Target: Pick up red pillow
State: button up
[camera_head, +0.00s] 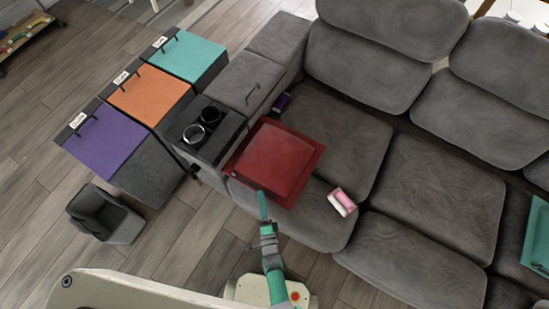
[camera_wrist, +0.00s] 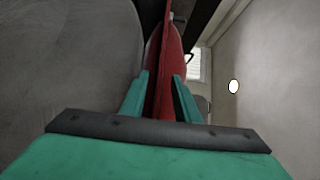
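The red pillow (camera_head: 275,157) lies on the left seat of the grey sofa (camera_head: 410,190), against the left armrest console. It has a flat darker red border. My gripper (camera_head: 262,192) reaches the pillow's near edge from the front. In the wrist view, the pillow (camera_wrist: 160,92) stands edge-on between the two teal fingers (camera_wrist: 161,76). The fingers are spread apart on either side of its thin border, and I see no clear grip on both sides. The pillow's far side is hidden in the wrist view.
A pink and white box (camera_head: 342,202) lies on the seat right of the pillow. The console (camera_head: 208,148) holds two cup rings. Purple (camera_head: 103,140), orange (camera_head: 150,95) and teal (camera_head: 188,56) lidded bins stand left. A dark grey bin (camera_head: 103,214) is on the floor.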

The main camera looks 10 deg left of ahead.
jog(key=x, duration=0.2)
jog(key=shift+w+a, duration=0.15)
jog(key=shift+a, duration=0.15)
jog(key=shift+w+a+f, duration=0.1)
jog(key=shift+w, duration=0.3)
jog(key=shift+w, duration=0.1)
grip_shut()
jog(key=shift+r, duration=0.2)
